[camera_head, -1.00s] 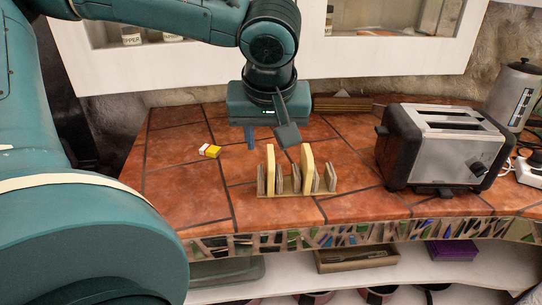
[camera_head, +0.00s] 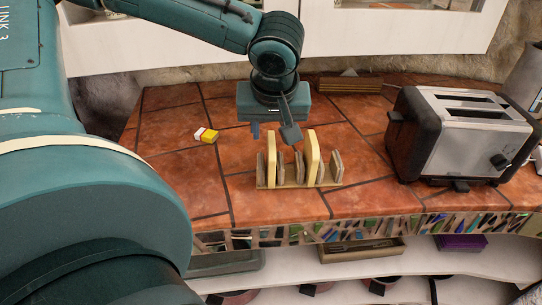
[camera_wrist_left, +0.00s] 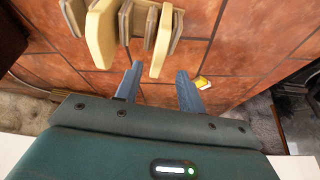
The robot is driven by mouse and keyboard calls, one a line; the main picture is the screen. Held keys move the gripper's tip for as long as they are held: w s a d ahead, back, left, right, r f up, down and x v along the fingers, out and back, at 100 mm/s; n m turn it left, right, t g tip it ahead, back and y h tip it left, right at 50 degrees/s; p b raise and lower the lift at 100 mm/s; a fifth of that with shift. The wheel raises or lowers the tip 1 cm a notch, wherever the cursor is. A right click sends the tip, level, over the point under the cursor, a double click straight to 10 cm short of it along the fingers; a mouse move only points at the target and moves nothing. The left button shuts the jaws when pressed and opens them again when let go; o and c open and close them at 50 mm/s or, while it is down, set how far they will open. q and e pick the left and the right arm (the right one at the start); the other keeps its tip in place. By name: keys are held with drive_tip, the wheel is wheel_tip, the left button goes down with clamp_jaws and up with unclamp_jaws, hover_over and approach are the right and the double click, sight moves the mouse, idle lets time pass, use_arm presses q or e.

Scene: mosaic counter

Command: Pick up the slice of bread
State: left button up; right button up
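Two pale yellow bread slices stand upright in a wooden toast rack (camera_head: 300,184) on the tiled counter: a left slice (camera_head: 271,162) and a right slice (camera_head: 312,160). My left gripper (camera_head: 273,135) is open and empty, just behind the rack and above the counter. In the left wrist view, the open fingers (camera_wrist_left: 157,88) point at the rack. The head view's left slice (camera_wrist_left: 161,42) lies roughly between the finger lines there, with the other slice (camera_wrist_left: 101,36) off to the left. I cannot tell any contact. My right gripper is out of view.
A silver and black toaster (camera_head: 465,135) stands right of the rack. A small yellow and white block (camera_head: 206,135) lies to the left. A brown slatted wooden piece (camera_head: 348,84) lies at the back. The counter left of the rack is mostly clear.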

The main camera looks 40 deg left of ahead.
sight(271, 139)
use_arm(q)
drive_tip(key=x, duration=0.5)
drive_tip(key=shift+w+a, duration=0.15)
drive_tip(key=shift+w, duration=0.15)
drive_tip(key=c, duration=0.7)
